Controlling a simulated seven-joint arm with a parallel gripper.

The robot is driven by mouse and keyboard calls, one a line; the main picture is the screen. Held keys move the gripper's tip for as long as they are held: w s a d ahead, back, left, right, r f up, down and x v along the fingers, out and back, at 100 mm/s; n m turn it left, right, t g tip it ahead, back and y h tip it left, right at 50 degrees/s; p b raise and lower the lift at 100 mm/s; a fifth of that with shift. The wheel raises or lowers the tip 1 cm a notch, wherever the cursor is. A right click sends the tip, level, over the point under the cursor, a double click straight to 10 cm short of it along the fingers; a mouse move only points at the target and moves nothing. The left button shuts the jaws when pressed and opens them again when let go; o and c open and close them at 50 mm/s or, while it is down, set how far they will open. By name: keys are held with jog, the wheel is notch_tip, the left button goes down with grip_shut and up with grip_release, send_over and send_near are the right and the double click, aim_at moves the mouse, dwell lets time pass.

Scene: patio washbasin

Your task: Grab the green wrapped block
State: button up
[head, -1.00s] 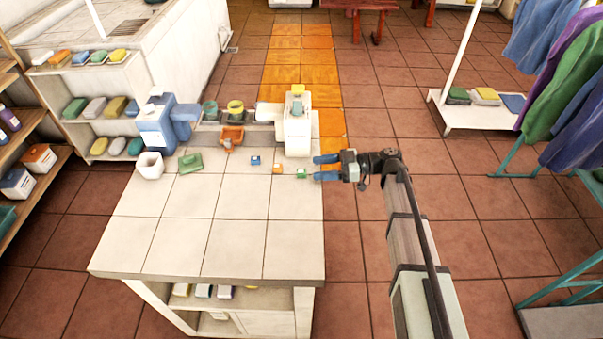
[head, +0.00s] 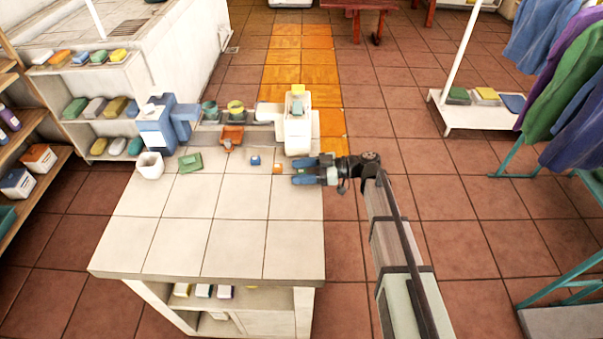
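My gripper (head: 303,171) is over the right edge of the white tiled counter (head: 235,245), pointing left. Its two blue fingers look spread apart, one farther back and one nearer. The small green wrapped block showed at this spot in the earlier head frame. It is now hidden at the fingers, and I cannot tell whether they touch it.
A larger flat green piece (head: 190,162) and a white cup (head: 150,166) stand farther left. A white dispenser-like object (head: 298,125) rises just behind my gripper. The counter's front half is clear.

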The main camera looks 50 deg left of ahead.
grip_shut()
dwell(0.3)
jog(key=shift+r, duration=0.1)
